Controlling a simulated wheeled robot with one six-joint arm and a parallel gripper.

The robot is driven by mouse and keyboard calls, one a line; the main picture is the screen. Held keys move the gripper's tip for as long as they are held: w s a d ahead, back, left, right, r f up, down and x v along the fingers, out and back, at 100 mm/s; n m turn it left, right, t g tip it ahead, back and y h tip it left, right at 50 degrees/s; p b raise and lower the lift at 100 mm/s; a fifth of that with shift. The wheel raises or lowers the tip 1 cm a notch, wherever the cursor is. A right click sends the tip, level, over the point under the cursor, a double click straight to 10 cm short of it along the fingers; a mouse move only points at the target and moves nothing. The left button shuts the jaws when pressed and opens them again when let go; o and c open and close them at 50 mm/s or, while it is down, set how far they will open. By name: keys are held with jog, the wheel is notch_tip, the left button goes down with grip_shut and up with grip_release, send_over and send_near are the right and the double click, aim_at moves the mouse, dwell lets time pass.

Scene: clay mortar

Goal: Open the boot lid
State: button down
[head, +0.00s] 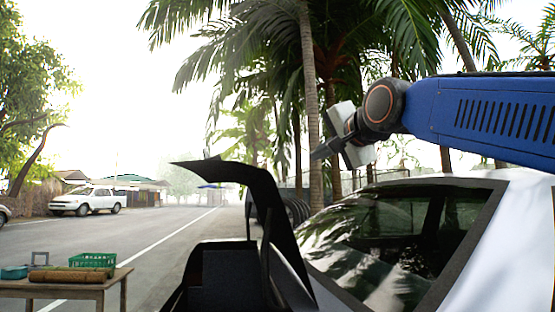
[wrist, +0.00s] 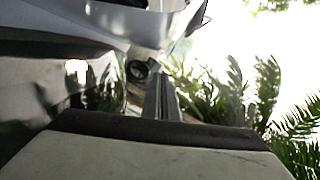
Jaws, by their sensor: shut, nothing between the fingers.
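The boot lid (head: 262,190) appears as a dark curved panel, seen nearly edge-on at the rear of the white car (head: 500,230). It stands raised, with its upper end reaching left over a dark box-like recess (head: 228,272) that looks like the boot. My gripper (head: 319,152) is in the air above and right of the lid, over the rear window, apart from both. Its fingers are shut and empty, pointing left. In the wrist view the closed fingers (wrist: 164,90) stand in front of palm leaves, with glossy silver bodywork at upper left.
The rear window (head: 390,240) and roof lie below my arm. A wooden table (head: 85,290) with a green crate (head: 93,261) stands at lower left. A white pickup (head: 88,200) is parked farther off. The road (head: 150,235) between is clear. Palms stand behind.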

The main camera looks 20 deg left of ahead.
jog(key=shift+y, duration=0.3)
jog(key=shift+w+a+r, duration=0.1)
jog(key=shift+w+a, duration=0.6)
jog(key=shift+a, duration=1.45)
jog(key=shift+w+a+r, duration=0.1)
jog(key=shift+w+a, duration=0.65)
jog(key=shift+a, duration=1.35)
jog(key=shift+w+a, duration=0.7)
jog(key=shift+a, duration=1.45)
jog(key=s+a+f+n, duration=0.1)
jog(key=s+a, duration=0.2)
jog(key=a, duration=0.3)
jog(key=shift+s+f, duration=0.35)
